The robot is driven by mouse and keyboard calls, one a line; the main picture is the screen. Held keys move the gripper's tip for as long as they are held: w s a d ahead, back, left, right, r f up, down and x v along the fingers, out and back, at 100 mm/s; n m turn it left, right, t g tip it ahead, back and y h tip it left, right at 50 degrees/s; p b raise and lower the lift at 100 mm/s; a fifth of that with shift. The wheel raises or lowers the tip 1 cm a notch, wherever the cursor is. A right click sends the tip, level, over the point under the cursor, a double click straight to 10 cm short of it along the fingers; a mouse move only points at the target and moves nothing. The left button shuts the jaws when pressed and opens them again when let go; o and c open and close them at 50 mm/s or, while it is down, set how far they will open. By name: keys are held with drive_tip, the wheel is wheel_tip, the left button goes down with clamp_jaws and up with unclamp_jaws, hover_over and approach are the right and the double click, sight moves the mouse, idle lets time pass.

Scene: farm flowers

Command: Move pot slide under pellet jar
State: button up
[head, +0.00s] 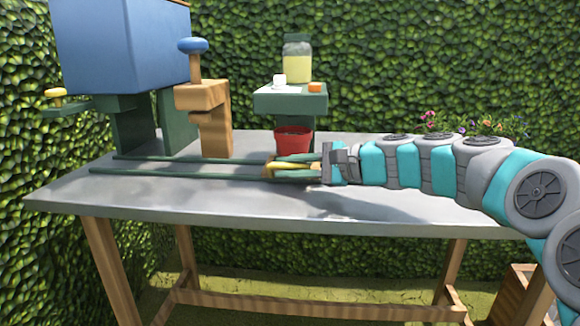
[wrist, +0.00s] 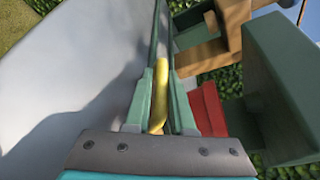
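The red pot (head: 292,141) of the pot slide stands behind my gripper at the right end of two green rails (head: 180,177). In the head view it is below the green stand (head: 263,98) that carries the pellet jar (head: 297,60) of pale yellow contents. My gripper (head: 292,167) points left, low over the rails. Its green fingers lie along both sides of a yellow handle (wrist: 160,92), with little gap showing. The pot's red side also shows in the wrist view (wrist: 208,112), just right of the fingers. The gripper hides the slide's base.
A blue box (head: 120,45) on green legs and a wooden block post with a blue knob (head: 193,46) stand left. A white item (head: 279,81) and an orange item (head: 315,88) sit on the stand. Flowers (head: 470,127) are at right. The table's front (head: 230,205) is clear.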

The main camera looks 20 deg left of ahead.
drive_tip(key=o, duration=0.4)
drive_tip(key=shift+d+r, duration=0.1)
drive_tip(key=shift+d, duration=0.05)
drive_tip(key=v, duration=0.7)
drive_tip(key=shift+d, duration=0.3)
